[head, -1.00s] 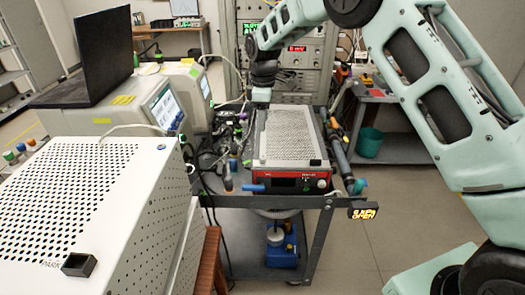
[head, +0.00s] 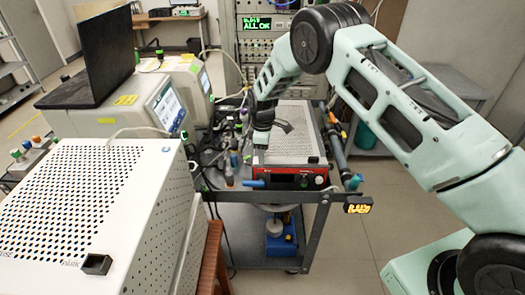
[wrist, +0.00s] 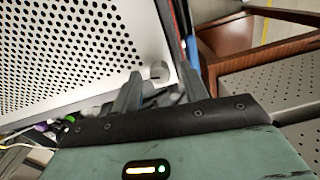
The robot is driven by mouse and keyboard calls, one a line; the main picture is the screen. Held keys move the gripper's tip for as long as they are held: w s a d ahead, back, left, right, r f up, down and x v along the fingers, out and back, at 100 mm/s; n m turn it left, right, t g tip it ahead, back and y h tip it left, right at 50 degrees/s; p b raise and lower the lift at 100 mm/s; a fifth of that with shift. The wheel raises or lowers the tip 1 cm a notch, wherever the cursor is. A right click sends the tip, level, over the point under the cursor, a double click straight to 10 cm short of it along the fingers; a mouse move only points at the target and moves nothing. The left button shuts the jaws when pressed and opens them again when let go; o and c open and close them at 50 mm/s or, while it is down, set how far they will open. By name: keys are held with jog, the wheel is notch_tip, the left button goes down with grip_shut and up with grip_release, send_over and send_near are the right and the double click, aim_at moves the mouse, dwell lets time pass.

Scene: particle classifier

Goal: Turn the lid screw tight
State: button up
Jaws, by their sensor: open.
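The lid is the perforated white top (head: 302,117) of a red-fronted box (head: 290,178) on the cart; it fills the upper left of the wrist view (wrist: 75,55). A small pale round knob with a dark slot, apparently the lid screw (wrist: 158,72), sits at the lid's corner in the wrist view. My gripper (wrist: 158,88) is open, with one finger on each side of the screw in that picture. I cannot tell the gap in depth or whether the fingers touch it. In the head view my gripper (head: 262,137) is over the lid's left side near the front, and hides the screw.
Cables and small bottles (head: 230,165) crowd the cart left of the box. A large perforated white case (head: 75,200) stands at the near left, with a brown wooden stool (head: 213,255) beside it.

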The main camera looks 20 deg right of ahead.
grip_shut()
